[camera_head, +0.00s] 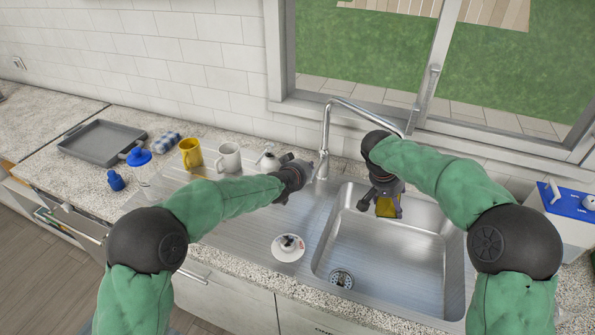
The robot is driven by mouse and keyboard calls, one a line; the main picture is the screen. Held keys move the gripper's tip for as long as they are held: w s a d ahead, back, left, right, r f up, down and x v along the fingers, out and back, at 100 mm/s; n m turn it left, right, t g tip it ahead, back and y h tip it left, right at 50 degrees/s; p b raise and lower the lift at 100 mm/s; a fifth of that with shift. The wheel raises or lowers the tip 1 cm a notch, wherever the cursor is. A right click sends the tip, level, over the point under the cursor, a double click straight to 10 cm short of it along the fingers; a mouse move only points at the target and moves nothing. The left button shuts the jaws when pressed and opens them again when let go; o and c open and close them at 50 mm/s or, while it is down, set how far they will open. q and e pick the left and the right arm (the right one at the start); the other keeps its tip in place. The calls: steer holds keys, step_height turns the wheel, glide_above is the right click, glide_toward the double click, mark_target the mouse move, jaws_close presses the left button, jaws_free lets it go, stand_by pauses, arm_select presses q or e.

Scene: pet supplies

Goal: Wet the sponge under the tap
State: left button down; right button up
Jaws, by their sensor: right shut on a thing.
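The yellow sponge (387,208) hangs in my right gripper (384,197), which is shut on it over the back of the sink basin (385,255). The chrome tap (326,135) rises behind the sink, and its spout reaches right toward my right forearm. The spout's end is hidden or hard to make out near that arm, and I see no water running. My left gripper (306,171) is close beside the tap's base, on its left. Its fingers are too small and dark to tell whether they are open or touch the tap.
A white dish (289,254) with a dark-topped item lies on the drainboard. A yellow mug (190,153), a white mug (228,157), a blue-lidded jug (139,157) and a grey tray (100,144) stand left. A blue-topped box (570,205) stands right. The basin's front is clear.

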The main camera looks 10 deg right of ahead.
arm_select(q)
steer(key=v, duration=1)
steer(key=shift+a+r, duration=0.25)
steer(key=shift+r, duration=0.35)
arm_select(e)
steer(key=shift+a, duration=0.1)
arm_select(q)
steer(key=shift+f+b, duration=0.6)
arm_select(e)
steer(key=s+a, duration=0.3)
steer(key=a, duration=0.4)
steer(key=shift+a, duration=0.15)
stand_by(0.7)
arm_select(q)
step_height(320, 180, up, 2)
steer(key=shift+r+p, duration=0.2)
steer(key=shift+p, duration=1)
arm_select(e)
steer(key=s+a+r, duration=0.1)
steer(key=a+r, duration=0.3)
steer(key=shift+s+a, duration=0.3)
steer(key=shift+a, duration=0.05)
